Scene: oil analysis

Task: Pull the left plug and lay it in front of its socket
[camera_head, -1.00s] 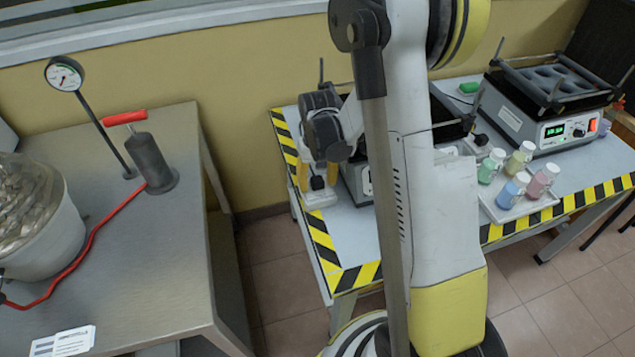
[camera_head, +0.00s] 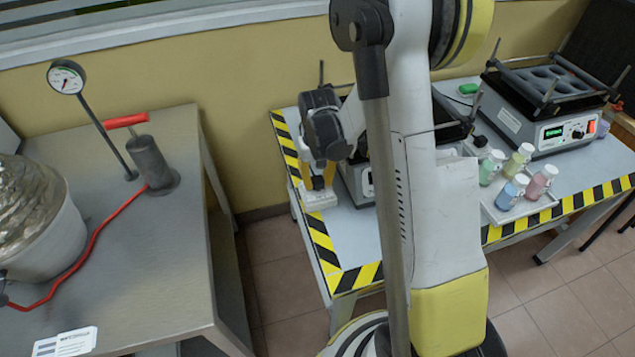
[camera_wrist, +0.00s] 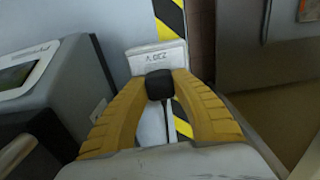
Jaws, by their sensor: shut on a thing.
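My gripper (camera_wrist: 160,92) has its yellow fingers shut on the black plug (camera_wrist: 159,84). A dark cord runs down from the plug in the wrist view. The white socket block (camera_wrist: 155,57) with a "230 V" marking shows just behind the plug. In the head view the socket block (camera_head: 319,199) sits at the left end of the striped table, and my gripper (camera_head: 319,178) is right over it. The fingers cover most of the plug there. I cannot tell whether the plug's pins are in the socket or clear of it.
A grey device (camera_wrist: 50,85) stands close left of my gripper in the wrist view. Another black plug (camera_head: 480,141), several coloured bottles on a tray (camera_head: 545,213) and a heater unit (camera_head: 535,130) are farther right. The table front (camera_head: 345,260) is bare.

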